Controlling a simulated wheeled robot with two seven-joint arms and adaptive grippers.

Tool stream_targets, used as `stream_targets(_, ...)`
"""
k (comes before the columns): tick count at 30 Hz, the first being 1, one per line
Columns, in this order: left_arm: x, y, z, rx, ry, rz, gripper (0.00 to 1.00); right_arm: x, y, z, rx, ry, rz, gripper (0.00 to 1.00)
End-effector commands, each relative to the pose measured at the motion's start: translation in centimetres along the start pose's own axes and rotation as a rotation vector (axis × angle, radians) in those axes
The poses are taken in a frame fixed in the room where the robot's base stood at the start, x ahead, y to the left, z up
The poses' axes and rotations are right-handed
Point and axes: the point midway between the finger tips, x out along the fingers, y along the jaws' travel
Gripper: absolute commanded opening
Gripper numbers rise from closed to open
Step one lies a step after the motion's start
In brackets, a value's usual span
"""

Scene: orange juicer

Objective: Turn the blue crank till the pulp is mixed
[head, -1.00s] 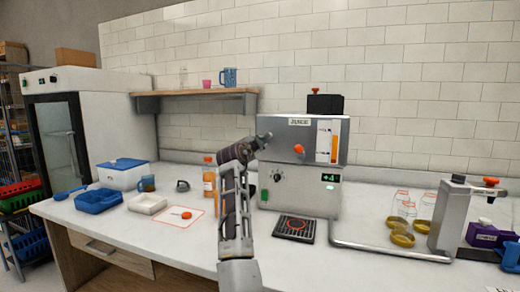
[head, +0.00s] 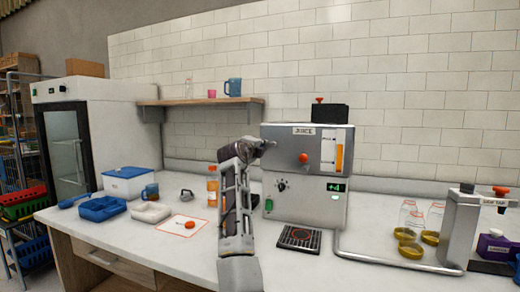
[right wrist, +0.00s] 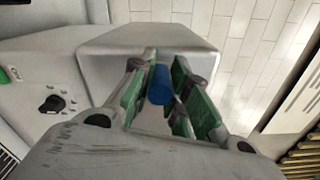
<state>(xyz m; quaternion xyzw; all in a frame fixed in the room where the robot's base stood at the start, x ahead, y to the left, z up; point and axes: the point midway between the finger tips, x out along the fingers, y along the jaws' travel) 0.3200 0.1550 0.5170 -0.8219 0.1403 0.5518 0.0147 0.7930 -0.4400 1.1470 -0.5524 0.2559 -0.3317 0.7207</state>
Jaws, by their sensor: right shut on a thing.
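The steel juicer (head: 283,148) stands on the white counter against the tiled wall, with an orange knob, a sight tube with orange juice and a display reading "+4". My right gripper (head: 268,143) is at the juicer's upper left side. In the right wrist view, its green-padded fingers (right wrist: 160,97) are closed around the blue crank handle (right wrist: 159,85), beside the juicer's grey body. In the head view the crank is hidden behind my gripper. The pulp does not show. My left gripper is not in view.
An orange bottle (head: 212,184) stands just left of my right arm. A drip grate (head: 300,237) lies before the juicer. A steel tap stand (head: 461,228), jars and yellow rings are at right. Blue tray (head: 101,208) and white tray (head: 151,212) sit at left.

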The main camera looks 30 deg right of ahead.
Motion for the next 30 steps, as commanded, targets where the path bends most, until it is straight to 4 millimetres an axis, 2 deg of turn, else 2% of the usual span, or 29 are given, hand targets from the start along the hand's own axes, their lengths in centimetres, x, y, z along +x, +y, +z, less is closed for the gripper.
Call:
stream_targets(20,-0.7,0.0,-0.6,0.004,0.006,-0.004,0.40,-0.1,-2.9,0.0,0.553,-0.009,-0.007,0.00)
stream_targets(23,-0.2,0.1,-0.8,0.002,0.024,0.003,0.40,-0.1,-3.1,-0.1,0.616,-0.009,-0.007,0.00)
stream_targets(27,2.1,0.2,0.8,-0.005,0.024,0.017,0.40,-0.1,-3.4,-0.3,0.691,-0.010,-0.008,0.00)
stream_targets(30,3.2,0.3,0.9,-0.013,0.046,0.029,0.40,-0.1,-3.6,-0.4,0.740,-0.011,-0.008,0.00)
